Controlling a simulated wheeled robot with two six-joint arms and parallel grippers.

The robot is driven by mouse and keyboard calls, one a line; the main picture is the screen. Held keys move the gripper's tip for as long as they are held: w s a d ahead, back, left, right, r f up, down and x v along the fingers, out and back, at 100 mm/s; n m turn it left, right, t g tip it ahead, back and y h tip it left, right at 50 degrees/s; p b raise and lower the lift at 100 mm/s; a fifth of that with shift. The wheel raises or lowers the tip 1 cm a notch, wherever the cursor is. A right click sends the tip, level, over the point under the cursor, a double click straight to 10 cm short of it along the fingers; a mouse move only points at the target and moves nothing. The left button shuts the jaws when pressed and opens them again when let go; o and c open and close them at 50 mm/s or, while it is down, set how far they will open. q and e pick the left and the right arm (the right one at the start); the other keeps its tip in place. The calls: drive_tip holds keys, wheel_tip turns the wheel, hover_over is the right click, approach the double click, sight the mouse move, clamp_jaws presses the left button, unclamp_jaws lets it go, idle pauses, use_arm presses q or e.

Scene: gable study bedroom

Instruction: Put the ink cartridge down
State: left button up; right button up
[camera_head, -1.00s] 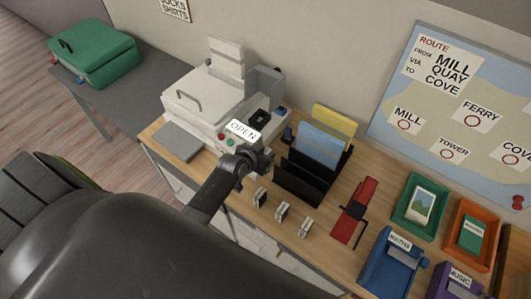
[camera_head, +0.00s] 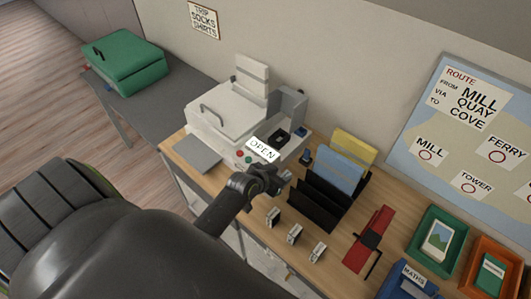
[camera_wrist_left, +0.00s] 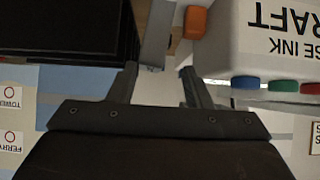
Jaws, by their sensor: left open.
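I cannot say for sure which thing is the ink cartridge. A small orange block (camera_wrist_left: 195,22) shows beside the printer in the wrist view. A small dark blue item (camera_head: 305,157) stands between the printer and the black file rack (camera_head: 318,203). A black part (camera_head: 280,137) sits in the printer's top. My right gripper is not in view.
Several small white-and-black blocks (camera_head: 294,233) stand along the desk's front edge. A red item with a black clamp (camera_head: 366,241) lies right of the rack. Green (camera_head: 420,257) and orange trays are farther right. A green case (camera_head: 125,62) is on the grey side table.

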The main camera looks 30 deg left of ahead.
use_arm(q)
drive_tip(key=v, duration=0.9)
drive_tip(key=shift+s+b, duration=0.15)
drive_tip(key=shift+b, duration=0.2)
drive_tip(key=shift+r, duration=0.1)
drive_tip(key=s+a+r+n+g+y, duration=0.1)
drive_tip(key=s+a+g+y, duration=0.15)
drive_tip(key=s, duration=0.85)
drive_tip(key=s+a+r+n+g+y, duration=0.15)
drive_tip(key=s+g, duration=0.25)
drive_tip(key=s, duration=0.6)
wheel_tip(320, 180, down, 29)
drive_tip(key=g+h+b, duration=0.1)
drive_tip(key=g+b, duration=0.1)
drive_tip(key=b, duration=0.1)
drive_tip(key=s+f+b, duration=0.2)
drive_tip(key=s+f, duration=1.3)
drive_tip(key=f, duration=0.2)
drive_tip(key=shift+d+f+g+h+b, duration=0.25)
drive_tip(key=shift+d+g+h+b, duration=0.05)
drive_tip(key=shift+g+b, duration=0.05)
